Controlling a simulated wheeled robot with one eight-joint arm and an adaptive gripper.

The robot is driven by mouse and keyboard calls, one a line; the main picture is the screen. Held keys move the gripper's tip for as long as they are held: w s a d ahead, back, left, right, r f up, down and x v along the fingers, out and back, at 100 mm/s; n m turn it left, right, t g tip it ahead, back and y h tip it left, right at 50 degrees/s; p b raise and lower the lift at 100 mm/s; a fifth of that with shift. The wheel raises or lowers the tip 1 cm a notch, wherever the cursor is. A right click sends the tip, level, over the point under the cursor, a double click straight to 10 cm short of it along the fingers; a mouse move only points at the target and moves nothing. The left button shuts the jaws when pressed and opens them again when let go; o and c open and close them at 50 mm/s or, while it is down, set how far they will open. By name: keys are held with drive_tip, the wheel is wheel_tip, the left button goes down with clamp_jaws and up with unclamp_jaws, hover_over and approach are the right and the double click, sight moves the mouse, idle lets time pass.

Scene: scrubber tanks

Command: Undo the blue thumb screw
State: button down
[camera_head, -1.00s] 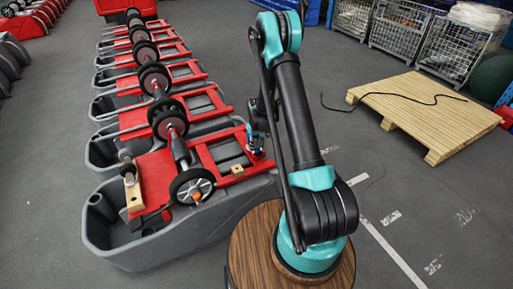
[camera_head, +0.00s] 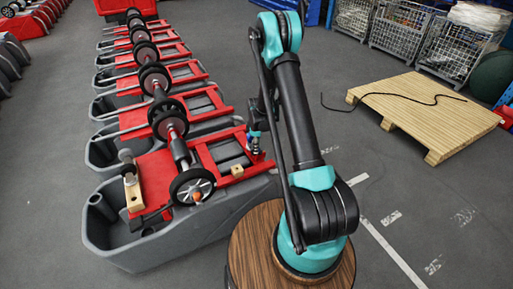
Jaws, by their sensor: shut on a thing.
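My gripper (camera_head: 256,147) is small in the view, at the right end of the nearest tank's red frame (camera_head: 205,155). It points down at the frame and is shut on a small blue part there, which I take to be the blue thumb screw. The jaws and the wrist cover most of the screw. I cannot tell how far it sits in its thread.
The nearest grey tank (camera_head: 150,255) carries a wheel (camera_head: 193,186) and wooden blocks. Several similar tanks stand in a row behind it. A wooden pallet (camera_head: 425,110) with a black cable lies at right. The floor between is clear.

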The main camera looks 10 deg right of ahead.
drive_tip(key=shift+n, duration=1)
drive_tip(key=c, duration=1.2)
unclamp_jaws()
